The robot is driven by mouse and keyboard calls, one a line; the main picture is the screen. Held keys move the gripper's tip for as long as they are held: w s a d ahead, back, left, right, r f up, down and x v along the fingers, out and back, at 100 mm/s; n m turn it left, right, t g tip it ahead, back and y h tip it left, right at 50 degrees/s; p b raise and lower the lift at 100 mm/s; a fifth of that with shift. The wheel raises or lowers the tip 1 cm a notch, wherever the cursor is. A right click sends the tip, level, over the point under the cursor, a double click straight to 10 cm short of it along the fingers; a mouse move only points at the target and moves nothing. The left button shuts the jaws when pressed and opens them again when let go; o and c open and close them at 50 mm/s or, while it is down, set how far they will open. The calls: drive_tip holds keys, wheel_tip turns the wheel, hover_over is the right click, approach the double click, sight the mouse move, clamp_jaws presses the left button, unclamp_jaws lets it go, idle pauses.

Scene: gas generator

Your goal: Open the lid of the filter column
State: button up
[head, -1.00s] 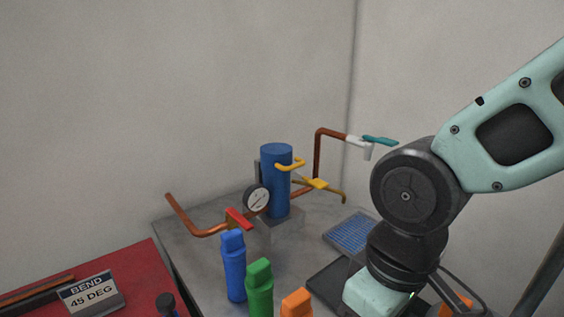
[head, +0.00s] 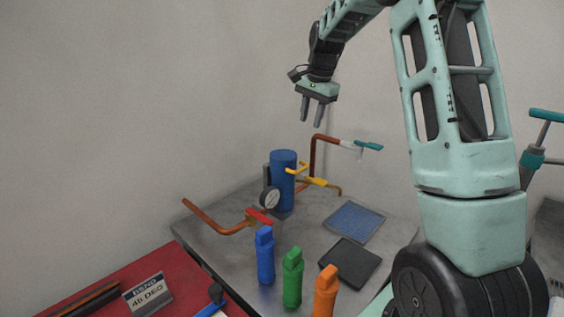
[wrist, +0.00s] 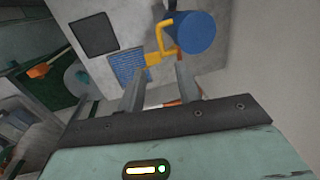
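The filter column is a blue upright cylinder (head: 283,182) on the grey metal table, with its flat blue top closed. A yellow hooked handle (head: 298,168) sticks out from its side near the top. In the wrist view the column (wrist: 193,33) is seen from above, with the yellow handle (wrist: 160,38) at its left. My gripper (head: 311,124) is above and to the right of the column in the head view, pointing down. Its two fingers are apart with nothing between them, and the wrist view shows the gripper (wrist: 160,72) short of the column, not touching it.
A gauge (head: 270,198), copper pipes (head: 222,228) with a red valve handle (head: 259,216), and a yellow valve (head: 314,181) surround the column. Blue (head: 265,257), green (head: 292,278) and orange (head: 326,292) bottles stand in front. A blue grid pad (head: 354,221) and dark pad (head: 350,263) lie right.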

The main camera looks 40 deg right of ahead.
sight(301, 170)
drive_tip(key=w+f+p, duration=0.1)
drive_tip(key=f, duration=0.4)
drive_tip(key=w+f+p, duration=0.1)
drive_tip(key=f, duration=0.5)
drive_tip(key=w+f+p, duration=0.1)
drive_tip(key=f, duration=0.4)
drive_tip(key=shift+a+f, duration=0.25)
drive_tip(key=shift+f, duration=0.05)
clamp_jaws()
